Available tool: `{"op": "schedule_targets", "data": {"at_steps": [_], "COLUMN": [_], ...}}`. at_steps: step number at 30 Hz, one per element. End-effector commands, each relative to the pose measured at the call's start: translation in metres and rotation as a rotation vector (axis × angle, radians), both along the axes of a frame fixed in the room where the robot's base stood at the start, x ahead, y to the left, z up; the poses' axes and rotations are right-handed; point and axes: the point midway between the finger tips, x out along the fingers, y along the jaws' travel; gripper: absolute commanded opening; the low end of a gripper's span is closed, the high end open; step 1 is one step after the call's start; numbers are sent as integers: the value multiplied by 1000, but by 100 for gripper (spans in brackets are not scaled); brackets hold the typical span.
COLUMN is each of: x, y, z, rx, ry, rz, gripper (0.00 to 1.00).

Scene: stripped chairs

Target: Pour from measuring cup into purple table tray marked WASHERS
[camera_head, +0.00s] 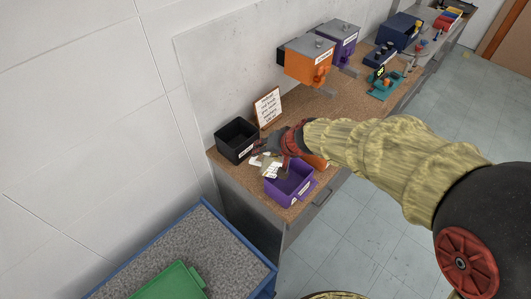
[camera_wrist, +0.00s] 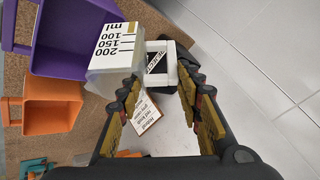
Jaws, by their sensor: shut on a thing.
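My gripper (camera_wrist: 160,88) is shut on the pale handle of the clear measuring cup (camera_wrist: 112,72). The cup's white scale panel with 200, 150 and 100 ml faces the wrist camera. In the head view my gripper (camera_head: 283,148) holds the cup (camera_head: 270,169) low, between the black and purple trays, beside or over the purple one's rim. The purple tray (camera_head: 291,184) stands at the bench's near end with a white label on its front, too small to read. It also shows in the wrist view (camera_wrist: 68,42), partly covered by the cup. The cup's contents are not visible.
A black tray (camera_head: 236,140) stands against the wall. An orange tray (camera_wrist: 55,102) sits beside the purple one, mostly hidden by my arm in the head view. A printed sign (camera_head: 268,107) stands behind. Orange (camera_head: 306,62) and purple dispensers hang above the bench.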

Motion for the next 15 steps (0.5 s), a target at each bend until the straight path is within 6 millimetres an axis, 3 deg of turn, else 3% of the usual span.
{"op": "schedule_targets", "data": {"at_steps": [15], "x": [1], "y": [-2], "z": [2], "rx": [36], "ry": [1], "rz": [0], "gripper": [0]}}
